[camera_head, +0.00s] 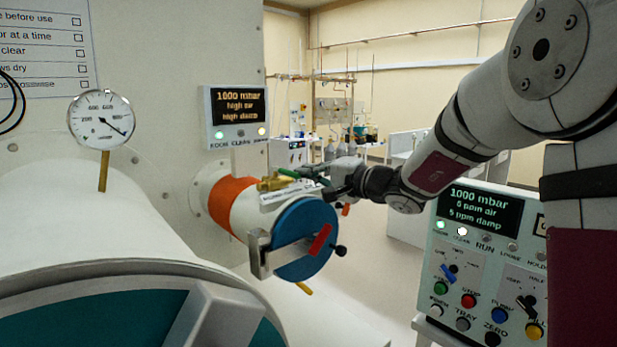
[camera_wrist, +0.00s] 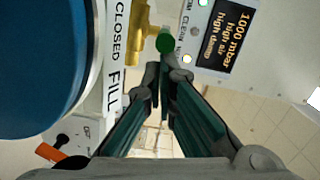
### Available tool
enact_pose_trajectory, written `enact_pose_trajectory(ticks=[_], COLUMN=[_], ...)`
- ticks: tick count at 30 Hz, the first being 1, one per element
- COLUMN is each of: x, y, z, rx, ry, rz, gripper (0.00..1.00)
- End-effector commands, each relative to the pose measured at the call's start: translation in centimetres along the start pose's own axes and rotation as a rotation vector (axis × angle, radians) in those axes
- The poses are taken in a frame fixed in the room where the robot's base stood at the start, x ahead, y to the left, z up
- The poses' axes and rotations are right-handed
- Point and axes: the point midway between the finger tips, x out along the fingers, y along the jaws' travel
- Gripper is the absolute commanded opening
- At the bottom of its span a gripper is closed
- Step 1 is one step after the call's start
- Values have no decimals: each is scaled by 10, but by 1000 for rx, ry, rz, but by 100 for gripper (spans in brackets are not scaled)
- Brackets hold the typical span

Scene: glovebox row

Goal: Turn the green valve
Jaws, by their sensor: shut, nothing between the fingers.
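The green valve handle (camera_head: 290,174) sits on a brass valve body (camera_head: 270,184) on top of the small white cylinder with a blue door. In the wrist view, the green handle (camera_wrist: 165,43) appears as a rounded green end beside the brass body (camera_wrist: 140,45). My gripper (camera_head: 328,182) is at the right of the valve, close to the handle. In the wrist view, my gripper's fingertips (camera_wrist: 166,76) are together, just below the green end, with nothing held. I cannot tell whether they touch the handle. A label beside the valve reads CLOSED and FILL (camera_wrist: 115,70).
The blue door (camera_head: 305,235) with a red handle faces forward below the valve. A display box (camera_head: 236,118) stands behind the valve, reading 1000 mbar, high air, high damp. A control panel (camera_head: 480,260) stands at right. A round gauge (camera_head: 101,118) is at left.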

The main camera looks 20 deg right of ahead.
Motion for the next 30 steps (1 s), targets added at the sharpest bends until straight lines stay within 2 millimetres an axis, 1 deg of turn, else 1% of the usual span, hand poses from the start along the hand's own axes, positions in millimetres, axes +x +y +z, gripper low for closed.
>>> enact_pose_trajectory(ticks=[5,11,25,30], x=[2,1,2,3], y=[1,1,-3,-4], z=[7,15,37,47], rx=[0,2,1,5], ry=[39,125,123,208], rz=[7,22,20,35], gripper=[0,0,0,0])
